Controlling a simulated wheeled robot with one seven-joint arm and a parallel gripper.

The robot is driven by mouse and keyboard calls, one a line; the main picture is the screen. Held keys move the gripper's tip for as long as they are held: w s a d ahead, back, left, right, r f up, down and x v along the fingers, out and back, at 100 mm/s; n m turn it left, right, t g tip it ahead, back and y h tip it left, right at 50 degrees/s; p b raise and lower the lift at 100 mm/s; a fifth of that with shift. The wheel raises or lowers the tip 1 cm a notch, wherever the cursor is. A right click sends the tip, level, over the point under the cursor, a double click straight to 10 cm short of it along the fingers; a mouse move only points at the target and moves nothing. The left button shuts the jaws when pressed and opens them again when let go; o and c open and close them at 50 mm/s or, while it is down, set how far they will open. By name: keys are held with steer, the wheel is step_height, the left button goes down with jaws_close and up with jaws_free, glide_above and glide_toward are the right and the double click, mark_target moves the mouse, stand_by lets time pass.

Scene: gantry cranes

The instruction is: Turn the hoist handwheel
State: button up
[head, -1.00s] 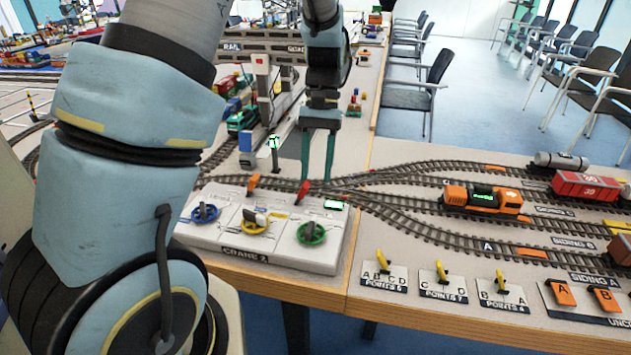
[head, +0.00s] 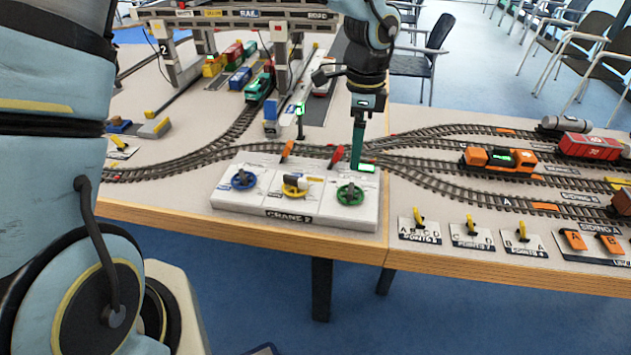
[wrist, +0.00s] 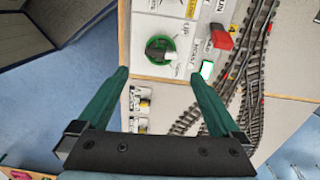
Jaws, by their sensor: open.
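The white crane control panel (head: 325,217) carries three handwheels: blue (head: 239,180), yellow (head: 295,187) and green (head: 350,195). Their labels are too small to read surely, so I cannot tell which is named hoist. My gripper (head: 356,167) hangs pointing down just behind the green handwheel in the head view. In the wrist view my gripper (wrist: 158,76) is open and empty. The green handwheel (wrist: 170,56), with a dark and pale grip on it, lies ahead between the lines of the two fingers, apart from both.
An orange lever (head: 287,150) and a red lever (head: 335,157) stand along the panel's back edge. A lit green display (head: 366,168) sits by the red lever. Tracks run behind and right, with an orange locomotive (head: 500,160). Points levers (head: 470,233) stand right of the panel.

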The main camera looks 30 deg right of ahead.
mark_target(353, 185)
steer(key=shift+m, duration=0.4)
step_height(353, 185, down, 10)
steer(key=shift+s+f+p, duration=0.15)
steer(key=shift+f+p, duration=0.1)
steer(key=shift+p, duration=0.55)
steer(key=c, duration=1.2)
steer(key=shift+c, duration=0.2)
